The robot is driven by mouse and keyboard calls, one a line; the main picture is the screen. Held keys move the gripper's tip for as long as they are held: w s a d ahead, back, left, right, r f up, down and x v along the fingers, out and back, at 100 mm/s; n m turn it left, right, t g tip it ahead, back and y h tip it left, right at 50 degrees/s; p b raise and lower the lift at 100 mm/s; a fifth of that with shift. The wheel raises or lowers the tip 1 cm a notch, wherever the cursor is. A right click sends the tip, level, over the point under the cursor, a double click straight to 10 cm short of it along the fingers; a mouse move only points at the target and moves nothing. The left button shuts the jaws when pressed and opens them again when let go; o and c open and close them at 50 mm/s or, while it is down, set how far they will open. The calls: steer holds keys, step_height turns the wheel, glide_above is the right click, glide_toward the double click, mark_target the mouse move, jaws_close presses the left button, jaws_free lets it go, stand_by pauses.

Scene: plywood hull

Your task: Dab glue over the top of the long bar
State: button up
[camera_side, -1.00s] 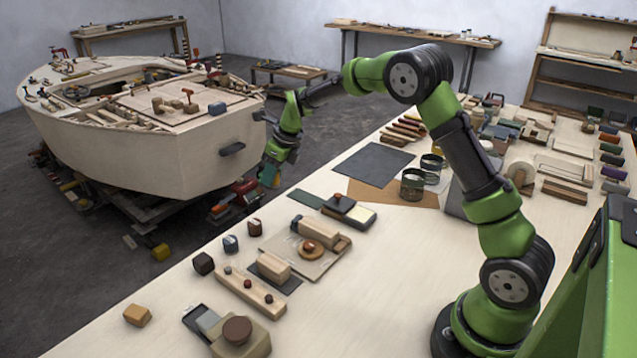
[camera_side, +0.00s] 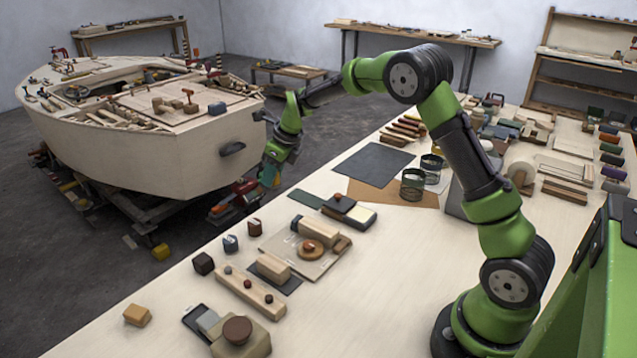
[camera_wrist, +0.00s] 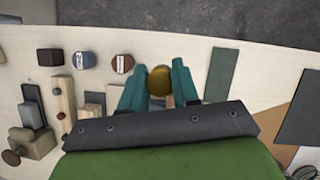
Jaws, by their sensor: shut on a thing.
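My gripper (camera_side: 269,177) hangs over the far left edge of the workbench, beside the hull. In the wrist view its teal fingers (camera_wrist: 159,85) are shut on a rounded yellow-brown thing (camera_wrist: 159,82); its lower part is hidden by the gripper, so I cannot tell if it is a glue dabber. A long pale wooden bar (camera_side: 249,291) with small dark knobs on top lies on the bench's near left part, well apart from my gripper. It also shows at the left in the wrist view (camera_wrist: 62,105). I cannot see any glue on it.
Dark, blue and maroon small blocks (camera_side: 204,263) stand along the bench edge near the bar. A wooden block with a round brown knob (camera_side: 238,332) is close to its near end. A board with wooden pieces (camera_side: 325,262) lies beyond. The pale hull (camera_side: 150,150) is at the left.

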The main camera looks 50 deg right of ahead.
steer(key=shift+d, duration=0.1)
steer(key=s+d+r+m, duration=0.2)
steer(key=s+d, duration=1)
steer(key=shift+s+a+f+n, duration=0.1)
steer(key=shift+s+f+n, duration=0.25)
steer(key=shift+s+f, duration=0.9)
steer(key=shift+s+d+f+n, duration=0.1)
steer(key=shift+s+f+n, duration=0.2)
steer(key=shift+s+f, duration=0.95)
steer(key=shift+s+a+f+n, duration=0.1)
steer(key=shift+s+f+n, duration=0.45)
steer(key=shift+f, duration=1.2)
steer(key=shift+s+f, duration=0.25)
steer(key=shift+f, duration=0.35)
step_height(320, 180, up, 7)
